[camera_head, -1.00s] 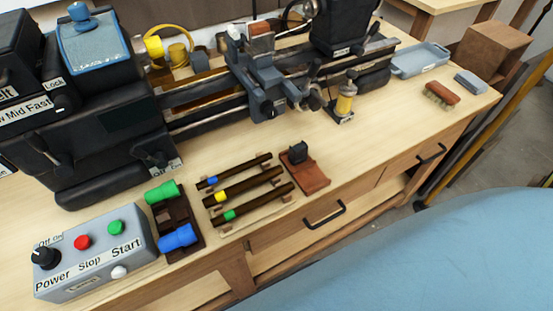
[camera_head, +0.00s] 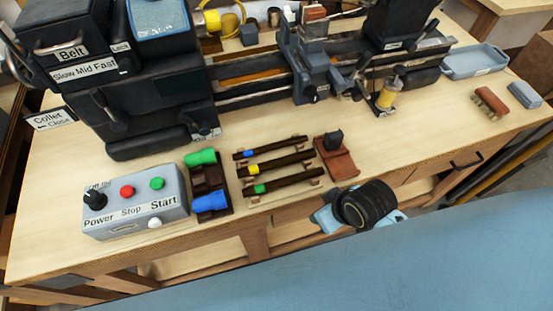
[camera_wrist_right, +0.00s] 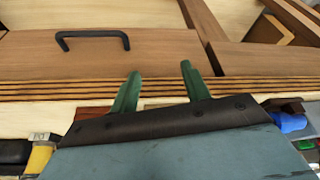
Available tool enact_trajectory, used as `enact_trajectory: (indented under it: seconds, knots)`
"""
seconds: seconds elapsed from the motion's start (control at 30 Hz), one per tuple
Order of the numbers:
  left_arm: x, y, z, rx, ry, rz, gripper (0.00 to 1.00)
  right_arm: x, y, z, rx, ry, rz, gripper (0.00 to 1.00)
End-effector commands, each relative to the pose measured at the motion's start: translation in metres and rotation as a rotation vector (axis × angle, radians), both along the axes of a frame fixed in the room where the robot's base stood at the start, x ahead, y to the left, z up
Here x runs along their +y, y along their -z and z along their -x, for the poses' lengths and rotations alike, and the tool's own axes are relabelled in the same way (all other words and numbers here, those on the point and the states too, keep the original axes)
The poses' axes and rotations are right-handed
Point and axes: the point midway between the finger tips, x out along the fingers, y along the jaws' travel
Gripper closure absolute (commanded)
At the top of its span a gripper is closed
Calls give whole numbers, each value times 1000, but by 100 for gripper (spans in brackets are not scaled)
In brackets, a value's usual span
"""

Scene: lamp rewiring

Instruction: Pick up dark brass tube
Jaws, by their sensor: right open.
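Three dark brown tubes lie side by side on a wooden rack in the head view: one with a blue band (camera_head: 285,145), one with a yellow band (camera_head: 287,161), and one with a green band (camera_head: 298,180). I cannot tell by colour which is the dark brass one. My right arm's end (camera_head: 363,205) is at the bench's front edge, right of and nearer than the tubes; its fingertips are hidden there. In the right wrist view my right gripper (camera_wrist_right: 159,70) has two green fingers apart, with nothing held between them. My left gripper is not in view.
A red-brown stand (camera_head: 338,164) with a black block is right of the tubes. A holder with green (camera_head: 201,157) and blue (camera_head: 210,201) cylinders and a grey control box (camera_head: 135,205) are left. The lathe (camera_head: 165,105) stands behind. A drawer handle (camera_wrist_right: 92,36) shows in the wrist view.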

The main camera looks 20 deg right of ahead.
Motion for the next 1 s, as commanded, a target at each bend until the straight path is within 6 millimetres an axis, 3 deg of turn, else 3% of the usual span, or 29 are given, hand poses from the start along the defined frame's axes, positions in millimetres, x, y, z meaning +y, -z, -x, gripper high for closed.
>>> enact_trajectory:
  seconds: [0.2,0.4,0.6,0.77,1.0]
  knots:
    - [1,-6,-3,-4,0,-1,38,29,-88,-18,-119,-212,-34,53]
    - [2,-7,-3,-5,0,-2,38,64,-120,-41,-213,-508,-51,53]
    - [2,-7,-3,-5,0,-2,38,83,-137,-63,-272,-822,-23,53]
    - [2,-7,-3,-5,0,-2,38,74,-148,-80,-268,-1074,35,53]
    - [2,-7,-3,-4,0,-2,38,33,-163,-100,-211,-1248,91,53]
